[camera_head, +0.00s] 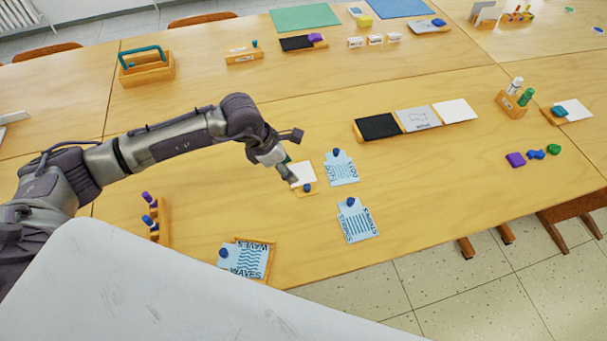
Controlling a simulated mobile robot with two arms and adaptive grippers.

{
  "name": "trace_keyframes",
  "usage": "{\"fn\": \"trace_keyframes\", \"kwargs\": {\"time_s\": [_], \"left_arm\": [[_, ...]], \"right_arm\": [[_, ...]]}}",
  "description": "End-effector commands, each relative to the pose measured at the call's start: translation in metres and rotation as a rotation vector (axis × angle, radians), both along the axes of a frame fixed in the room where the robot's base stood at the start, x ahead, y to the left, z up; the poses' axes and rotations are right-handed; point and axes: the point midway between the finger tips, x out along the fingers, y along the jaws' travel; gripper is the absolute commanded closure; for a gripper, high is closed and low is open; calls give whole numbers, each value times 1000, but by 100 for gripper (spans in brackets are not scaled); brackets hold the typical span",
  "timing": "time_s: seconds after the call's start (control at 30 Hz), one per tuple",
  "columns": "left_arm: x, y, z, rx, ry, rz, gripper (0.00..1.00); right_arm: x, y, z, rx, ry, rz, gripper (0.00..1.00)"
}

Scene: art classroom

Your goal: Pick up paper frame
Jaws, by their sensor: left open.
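My left gripper (288,172) is open and points down beside a small wooden holder (311,189) with a white sheet (303,172) and a blue knob. It partly overlaps the holder's left side in the head view; whether it touches is unclear. Two light blue printed cards with blue knobs lie to the right, one upper (343,172) and one lower (354,226). A wooden frame (270,248) lies near the front table edge, with light blue "WAVES" paper (246,262) on it. Which piece is the paper frame is not clear. My right gripper is out of view.
A wooden rack (164,228) with blue and purple pieces stands left of the holder. A long tray with black, grey and white panels (417,120) lies behind right. Purple, blue and green pieces (536,155) lie far right. The table between the cards and these pieces is clear.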

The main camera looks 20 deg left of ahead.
Motion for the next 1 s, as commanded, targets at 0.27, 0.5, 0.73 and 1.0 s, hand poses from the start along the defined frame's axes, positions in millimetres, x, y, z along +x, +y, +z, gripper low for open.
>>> {"fn": "trace_keyframes", "kwargs": {"time_s": [0.27, 0.5, 0.73, 1.0], "left_arm": [[11, -18, -47, -6, 3, -1, 48], [15, -24, -62, -6, 2, 0, 48], [23, -35, -93, -7, 3, 0, 48], [26, -38, -106, -6, 0, -2, 48]], "right_arm": [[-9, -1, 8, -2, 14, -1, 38], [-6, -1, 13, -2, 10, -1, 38], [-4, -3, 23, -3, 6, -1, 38], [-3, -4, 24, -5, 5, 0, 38]]}}
